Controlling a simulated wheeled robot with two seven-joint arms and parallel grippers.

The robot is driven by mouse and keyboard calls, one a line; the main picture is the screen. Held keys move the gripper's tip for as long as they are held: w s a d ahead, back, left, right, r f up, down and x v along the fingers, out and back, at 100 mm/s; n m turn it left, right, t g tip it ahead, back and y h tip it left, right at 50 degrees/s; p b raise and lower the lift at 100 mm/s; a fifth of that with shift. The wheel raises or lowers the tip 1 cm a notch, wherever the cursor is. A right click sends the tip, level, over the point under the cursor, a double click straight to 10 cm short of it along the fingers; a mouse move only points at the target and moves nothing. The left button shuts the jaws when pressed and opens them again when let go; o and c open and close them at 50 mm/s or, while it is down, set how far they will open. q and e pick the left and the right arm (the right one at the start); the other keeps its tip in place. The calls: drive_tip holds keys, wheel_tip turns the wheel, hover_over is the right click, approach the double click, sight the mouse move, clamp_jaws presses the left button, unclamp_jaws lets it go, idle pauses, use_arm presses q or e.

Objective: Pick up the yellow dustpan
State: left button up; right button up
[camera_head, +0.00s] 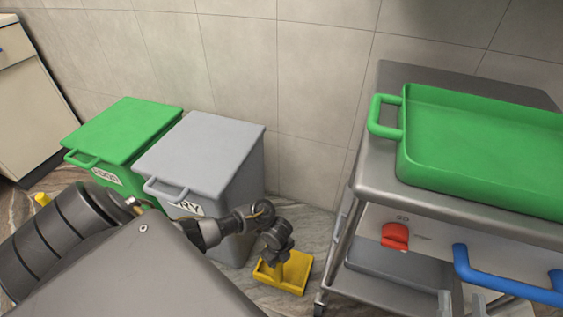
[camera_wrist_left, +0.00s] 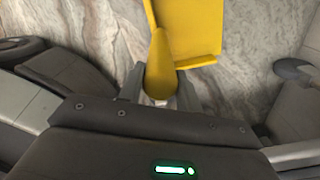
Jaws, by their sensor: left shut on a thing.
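The yellow dustpan (camera_head: 287,273) is at floor level between the grey bin and the steel trolley in the head view. In the left wrist view the dustpan (camera_wrist_left: 196,30) shows its flat pan at the top and its thick handle pointing down toward my jaws. My left gripper (camera_wrist_left: 160,92) is shut on the handle, with a finger on either side of it; in the head view the gripper (camera_head: 278,245) is directly above the pan. I cannot tell whether the pan touches the floor.
A grey bin (camera_head: 205,150) and a green bin (camera_head: 125,130) stand against the tiled wall. The steel trolley (camera_head: 375,185) on the right carries a green tray (camera_head: 480,140), with a red item (camera_head: 395,236) and a blue handle (camera_head: 505,284) lower down. Floor space around the dustpan is narrow.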

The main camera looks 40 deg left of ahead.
use_arm(q)
clamp_jaws()
drive_tip(key=shift+r, duration=0.15)
